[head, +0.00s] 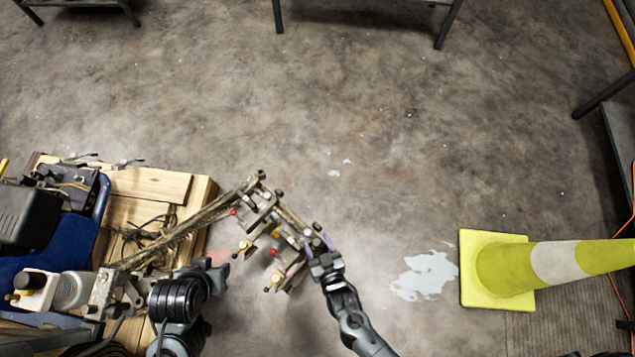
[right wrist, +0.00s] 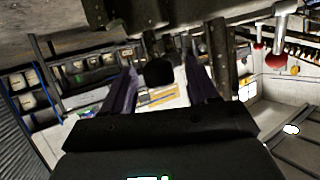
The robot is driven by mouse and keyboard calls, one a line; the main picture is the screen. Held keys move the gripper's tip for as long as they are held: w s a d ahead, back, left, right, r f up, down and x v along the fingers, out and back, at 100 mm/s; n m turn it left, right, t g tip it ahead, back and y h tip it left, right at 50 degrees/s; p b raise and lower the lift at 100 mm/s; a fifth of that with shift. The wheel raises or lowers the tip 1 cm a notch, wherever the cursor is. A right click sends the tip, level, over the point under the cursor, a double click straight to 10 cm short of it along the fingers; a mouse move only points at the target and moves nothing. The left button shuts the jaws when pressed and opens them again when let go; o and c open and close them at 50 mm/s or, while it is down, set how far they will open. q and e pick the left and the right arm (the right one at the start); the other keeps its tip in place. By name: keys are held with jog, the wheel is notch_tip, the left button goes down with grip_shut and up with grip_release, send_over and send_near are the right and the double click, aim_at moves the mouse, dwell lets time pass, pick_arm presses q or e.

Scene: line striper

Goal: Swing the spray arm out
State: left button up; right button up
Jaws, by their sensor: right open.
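The spray arm (head: 190,230) is a worn, jointed metal bar. It runs from the machine at the left to an elbow and bends back down to the right, with nozzle brackets and red and yellow knobs along its outer part. My right gripper (head: 322,248) is at the outer end of that part. In the right wrist view the fingers of the right gripper (right wrist: 160,88) stand apart, with a dark round knob (right wrist: 158,72) seen between them; I cannot tell whether they touch it. A dark arm-like part at lower left may be my left arm; its jaws are not clear.
The blue and grey line striper (head: 70,235) sits on a wooden pallet (head: 145,185) at the left. A yellow and white traffic cone (head: 505,270) lies toward the right. The concrete floor above and right of the spray arm is clear. Table legs stand along the top edge.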

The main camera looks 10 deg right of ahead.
jog(key=shift+s+d+r, duration=0.1)
jog(key=shift+s+r, duration=0.15)
jog(key=shift+s, duration=0.15)
jog(key=p+v, duration=0.3)
jog(key=v, duration=0.7)
jog(key=shift+p, duration=0.4)
